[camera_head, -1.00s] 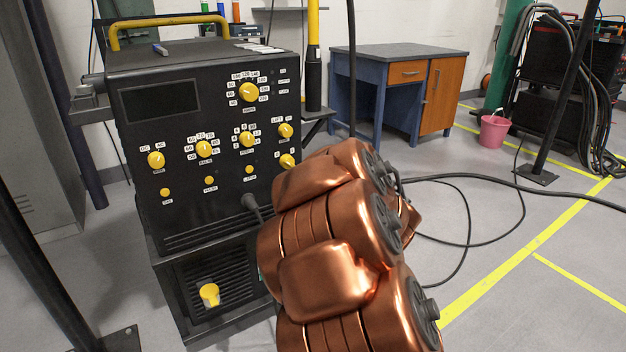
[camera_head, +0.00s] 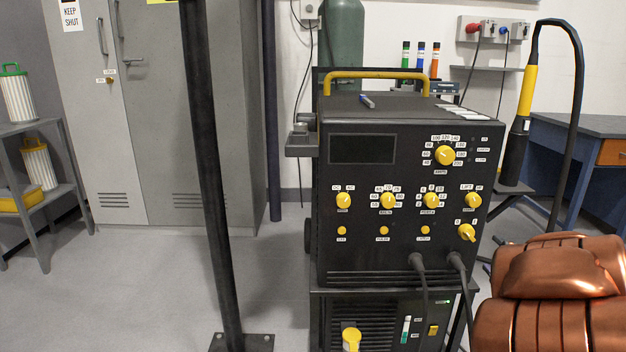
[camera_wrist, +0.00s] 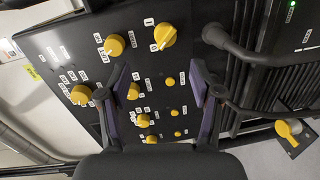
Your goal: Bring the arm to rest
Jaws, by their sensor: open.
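My copper-coloured arm (camera_head: 555,290) fills the lower right corner of the head view. Its far end is cut off by the frame edge, so my gripper does not show there. In the wrist view my gripper (camera_wrist: 160,84) is open and nothing shows between its two dark, purple-sided fingers. It faces the black front panel of the welding machine, with yellow knobs beyond and between the fingers. I cannot tell the exact gap to the panel. The welding machine (camera_head: 345,235) stands upright in the middle of the head view.
Two cables (camera_head: 420,290) leave the machine's lower front. A dark post (camera_head: 207,180) stands left of it, before a grey locker (camera_head: 150,150). Floor at left is clear.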

